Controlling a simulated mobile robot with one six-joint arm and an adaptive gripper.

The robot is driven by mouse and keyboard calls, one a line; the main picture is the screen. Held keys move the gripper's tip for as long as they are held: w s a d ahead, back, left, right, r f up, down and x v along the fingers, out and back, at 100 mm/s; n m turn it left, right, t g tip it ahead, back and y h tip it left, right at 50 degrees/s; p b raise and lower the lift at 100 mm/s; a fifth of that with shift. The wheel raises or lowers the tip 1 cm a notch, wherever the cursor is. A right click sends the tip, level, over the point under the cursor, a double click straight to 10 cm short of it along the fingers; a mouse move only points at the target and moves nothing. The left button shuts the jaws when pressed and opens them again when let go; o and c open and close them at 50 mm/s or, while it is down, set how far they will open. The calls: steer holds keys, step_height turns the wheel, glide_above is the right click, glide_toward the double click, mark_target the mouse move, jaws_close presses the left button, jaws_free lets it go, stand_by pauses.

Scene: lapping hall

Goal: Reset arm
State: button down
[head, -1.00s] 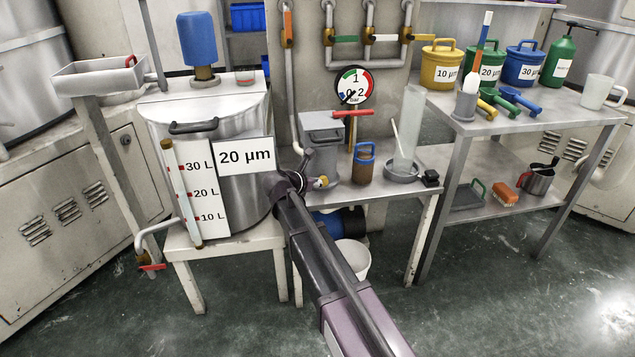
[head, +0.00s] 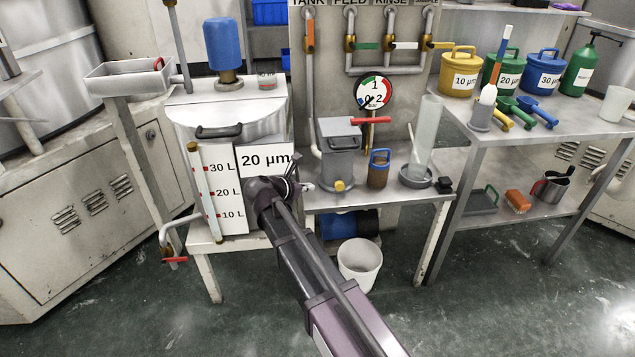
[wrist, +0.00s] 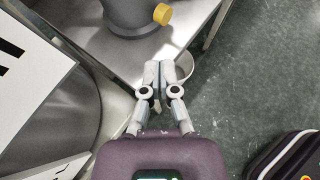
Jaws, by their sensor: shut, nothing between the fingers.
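My gripper (head: 307,187) is shut and empty at the end of my outstretched arm. In the head view it is in front of the right side of the steel tank (head: 273,118), beside the 20 µm sign (head: 262,160). In the wrist view, the fingers of my gripper (wrist: 163,70) are together over the edge of the metal bench and the floor. The grey pump body with a yellow knob (wrist: 162,14) shows above them, apart from the fingers. My arm hides part of the tank's lower right.
The small bench holds the grey pump (head: 340,155), a blue-handled brown jar (head: 379,168) and a clear cylinder (head: 425,135). A white bucket (head: 360,262) stands below. Yellow, green and blue pots stand on the right table (head: 540,122). The front floor (head: 500,310) is clear.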

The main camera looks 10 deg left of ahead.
steer(key=shift+s+a+r, duration=0.2)
steer(key=shift+s+a, duration=0.05)
steer(key=shift+s, duration=0.1)
stand_by(0.3)
steer(key=s+d+f+m+g+y, duration=0.1)
steer(key=s+d+f+m+g, duration=0.1)
steer(key=d+m, duration=0.4)
steer(key=s+d+f+m+g, duration=0.2)
steer(key=s+d+f+m, duration=0.15)
steer(key=d, duration=0.45)
steer(key=s+d+f+m+g+y, duration=0.1)
steer(key=s+d+f+m+g, duration=0.15)
steer(key=d+m, duration=0.35)
steer(key=s+d+f+m+g+y, duration=0.2)
steer(key=s+d+m+g+y, duration=0.25)
steer(key=s+d+m, duration=0.75)
step_height(320, 180, up, 31)
steer(key=w+m+t+p, duration=0.1)
steer(key=p, duration=3)
steer(key=shift+w+a+y, duration=0.2)
steer(key=shift+a+y, duration=0.05)
steer(key=shift+y, duration=0.1)
